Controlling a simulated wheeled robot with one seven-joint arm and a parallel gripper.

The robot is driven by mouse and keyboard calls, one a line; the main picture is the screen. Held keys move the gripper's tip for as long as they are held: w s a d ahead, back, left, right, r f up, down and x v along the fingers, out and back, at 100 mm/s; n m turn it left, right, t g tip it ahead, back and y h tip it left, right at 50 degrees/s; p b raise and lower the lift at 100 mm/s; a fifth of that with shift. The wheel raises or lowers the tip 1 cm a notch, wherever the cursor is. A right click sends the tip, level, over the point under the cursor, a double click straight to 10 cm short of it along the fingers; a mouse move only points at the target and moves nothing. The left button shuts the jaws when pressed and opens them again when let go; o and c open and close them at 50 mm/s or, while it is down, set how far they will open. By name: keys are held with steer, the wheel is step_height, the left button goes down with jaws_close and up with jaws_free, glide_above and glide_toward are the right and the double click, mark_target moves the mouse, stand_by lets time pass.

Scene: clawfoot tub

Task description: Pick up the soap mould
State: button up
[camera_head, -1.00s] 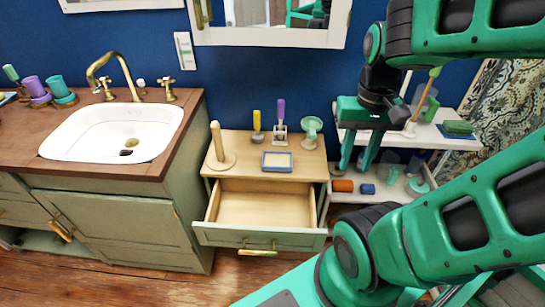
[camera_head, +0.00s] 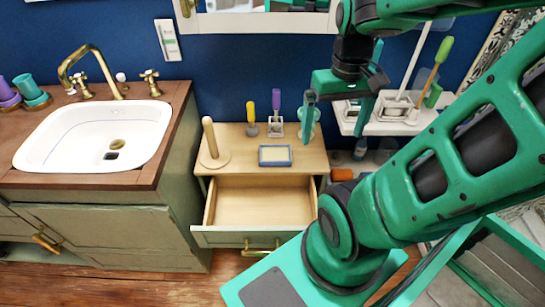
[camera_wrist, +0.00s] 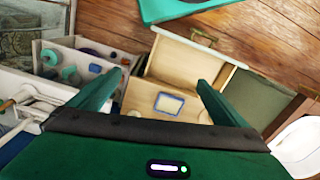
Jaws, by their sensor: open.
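The soap mould appears to be the small rectangular frame with a blue-grey rim and pale middle (camera_head: 275,155). It lies flat on top of the wooden drawer cabinet (camera_head: 240,148), near its front edge. It also shows in the wrist view (camera_wrist: 169,104), between and beyond my two fingers. My gripper (camera_head: 335,138) is open and empty. In the head view it hangs to the right of the mould, over the cabinet's right end, apart from it.
The cabinet's drawer (camera_head: 262,205) stands open in front. A wooden peg stand (camera_head: 210,145) is left of the mould; a yellow-handled tool (camera_head: 252,118) and a purple-handled tool (camera_head: 276,115) stand behind it. A white shelf (camera_head: 390,128) is at right, a sink (camera_head: 92,135) at left.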

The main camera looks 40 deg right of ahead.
steer(key=w+d+f+n+y, duration=0.1)
steer(key=w+d+f+n, duration=0.3)
steer(key=w+f+n, duration=0.6)
steer(key=n+t+y, duration=0.2)
steer(key=n+y, duration=0.1)
steer(key=n, duration=0.3)
glide_toward(275, 154)
steer(key=shift+x, duration=4)
steer(key=shift+r, duration=0.1)
steer(key=c, duration=1.4)
steer(key=shift+o, duration=0.2)
